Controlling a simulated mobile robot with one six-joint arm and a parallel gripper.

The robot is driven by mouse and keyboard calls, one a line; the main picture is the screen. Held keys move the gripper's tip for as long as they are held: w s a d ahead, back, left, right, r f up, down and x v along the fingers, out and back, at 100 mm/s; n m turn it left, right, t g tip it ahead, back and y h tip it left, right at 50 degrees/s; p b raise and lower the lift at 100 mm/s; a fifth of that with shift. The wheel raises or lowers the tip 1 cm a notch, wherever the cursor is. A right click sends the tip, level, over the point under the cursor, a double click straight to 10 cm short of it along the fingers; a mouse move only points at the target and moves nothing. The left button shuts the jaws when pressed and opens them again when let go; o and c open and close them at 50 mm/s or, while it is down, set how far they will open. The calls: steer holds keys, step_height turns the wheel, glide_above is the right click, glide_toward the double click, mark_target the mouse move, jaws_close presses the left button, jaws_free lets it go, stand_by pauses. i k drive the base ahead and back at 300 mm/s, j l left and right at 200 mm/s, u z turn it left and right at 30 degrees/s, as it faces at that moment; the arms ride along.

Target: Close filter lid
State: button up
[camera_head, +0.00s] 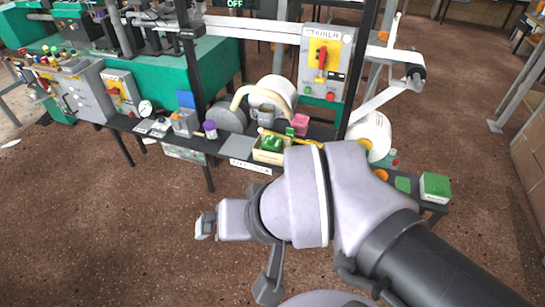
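I cannot pick out a filter lid or a filter for certain in this view. A long dark bench (225,150) with machine parts runs across the middle of the view. My arm reaches in from the lower right and covers part of the bench's front. The small grey end (205,226) of my arm seems to be my gripper. It is over the brown floor, in front of the bench and apart from it. Its fingers are too small and turned away to show whether they are open or shut. I see nothing held at it.
A grey control panel with a red-and-yellow switch (322,59) stands above the bench. White rolls (370,135), a box of green pieces (270,147), a pink block (299,123) and a purple-capped bottle (210,130) are nearby. A green-topped box (435,187) sits at right. Floor at lower left is clear.

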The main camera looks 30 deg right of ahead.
mark_target(185, 99)
steer(key=i+j+z, duration=0.1)
steer(key=i, duration=0.45)
steer(key=i+j+z, duration=0.1)
steer(key=i+j, duration=0.25)
steer(key=i, duration=0.2)
steer(key=i+j+z, duration=0.1)
steer(key=i+j, duration=0.2)
steer(key=i, duration=0.25)
steer(key=i+j+z, duration=0.1)
steer(key=i+j, duration=0.2)
steer(key=i, duration=0.25)
steer(key=i+j+z, duration=0.1)
steer(key=i+j, duration=0.3)
steer(key=i, duration=0.15)
